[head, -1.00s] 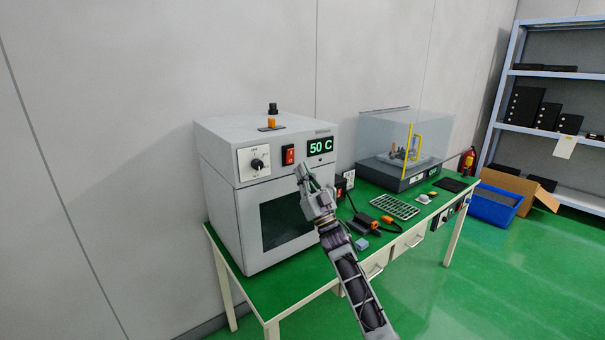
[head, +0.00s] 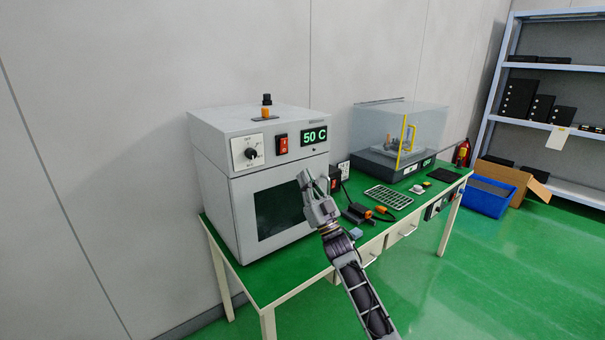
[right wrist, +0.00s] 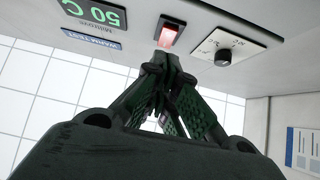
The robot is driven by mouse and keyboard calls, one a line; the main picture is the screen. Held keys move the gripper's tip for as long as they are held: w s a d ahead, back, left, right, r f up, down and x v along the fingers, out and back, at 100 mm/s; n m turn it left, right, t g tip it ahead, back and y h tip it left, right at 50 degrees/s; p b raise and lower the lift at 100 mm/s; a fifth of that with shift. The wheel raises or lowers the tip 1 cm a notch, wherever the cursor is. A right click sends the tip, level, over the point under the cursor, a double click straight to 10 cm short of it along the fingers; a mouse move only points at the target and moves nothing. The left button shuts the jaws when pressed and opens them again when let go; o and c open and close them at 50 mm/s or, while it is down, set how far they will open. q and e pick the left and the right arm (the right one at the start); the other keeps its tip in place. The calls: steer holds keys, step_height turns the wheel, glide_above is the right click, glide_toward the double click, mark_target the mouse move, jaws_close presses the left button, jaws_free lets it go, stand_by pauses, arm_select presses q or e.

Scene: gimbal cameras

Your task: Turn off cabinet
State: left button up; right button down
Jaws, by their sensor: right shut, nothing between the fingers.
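The cabinet (head: 214,190) is a light grey box with a dark window, standing on the left of the green table. Its front panel has a red rocker switch (head: 281,144), a black knob (head: 251,153) and a display (head: 314,137) reading 50 C in green. My right gripper (head: 304,178) is shut and empty, in front of the cabinet, below and to the right of the switch in the head view. In the right wrist view the shut fingertips (right wrist: 163,62) point at the lit red switch (right wrist: 169,33), just short of it in the picture; contact cannot be told. My left gripper is not in view.
The green table (head: 285,278) holds a tray grid (head: 387,197), an orange-black tool (head: 360,213) and a clear-covered machine (head: 400,142). A blue bin (head: 485,198), a cardboard box and a shelf rack (head: 490,120) stand at right.

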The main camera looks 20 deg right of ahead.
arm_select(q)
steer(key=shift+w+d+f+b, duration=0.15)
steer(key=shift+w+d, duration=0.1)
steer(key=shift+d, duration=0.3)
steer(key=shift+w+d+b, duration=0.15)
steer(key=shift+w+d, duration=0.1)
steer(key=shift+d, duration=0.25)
arm_select(e)
steer(key=v, duration=0.5)
steer(key=shift+w+a+f, duration=0.1)
steer(key=shift+w+f, duration=0.1)
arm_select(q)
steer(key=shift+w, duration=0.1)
